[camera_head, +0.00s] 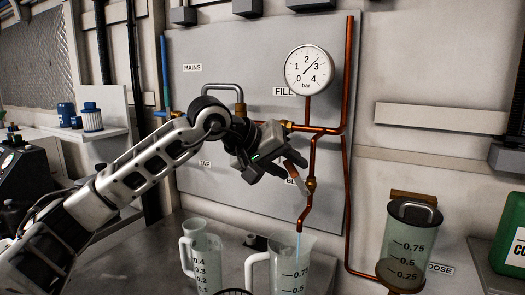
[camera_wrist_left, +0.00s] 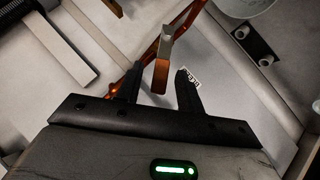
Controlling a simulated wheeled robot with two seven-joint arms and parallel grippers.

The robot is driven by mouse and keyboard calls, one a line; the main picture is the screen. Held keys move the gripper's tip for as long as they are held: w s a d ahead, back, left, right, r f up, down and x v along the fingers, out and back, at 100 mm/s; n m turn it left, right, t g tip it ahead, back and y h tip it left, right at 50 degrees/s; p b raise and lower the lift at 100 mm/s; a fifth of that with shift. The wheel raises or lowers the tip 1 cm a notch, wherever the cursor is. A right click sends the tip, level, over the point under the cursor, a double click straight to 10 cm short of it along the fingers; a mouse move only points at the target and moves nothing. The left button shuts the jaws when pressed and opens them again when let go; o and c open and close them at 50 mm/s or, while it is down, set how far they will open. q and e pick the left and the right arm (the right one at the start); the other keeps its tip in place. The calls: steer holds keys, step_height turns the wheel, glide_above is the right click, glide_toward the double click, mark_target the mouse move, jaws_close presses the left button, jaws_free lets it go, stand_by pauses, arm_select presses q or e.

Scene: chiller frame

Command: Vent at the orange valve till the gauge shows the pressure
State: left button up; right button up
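The gauge (camera_head: 309,70) is a round white dial marked 0 to 4 bar; its needle points between 2 and 3. The orange valve lever (camera_head: 293,170) is on the copper pipe below the gauge, partly hidden by my left gripper. My left gripper (camera_head: 275,166) is at the lever. In the left wrist view the orange lever (camera_wrist_left: 161,75) stands between the two spread fingers (camera_wrist_left: 158,88), with gaps visible on both sides. My right gripper is not in view.
A second clear jug (camera_head: 203,252) stands to the left on the bench. A lidded measuring vessel (camera_head: 411,240) is at the right, near a green container (camera_head: 509,238). Copper pipes (camera_head: 349,120) run up the grey panel (camera_head: 225,75). A shelf (camera_head: 103,130) holds small canisters.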

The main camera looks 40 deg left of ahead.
arm_select(q)
steer(key=b+v, duration=0.2)
steer(key=v, duration=1.3)
stand_by(6.5)
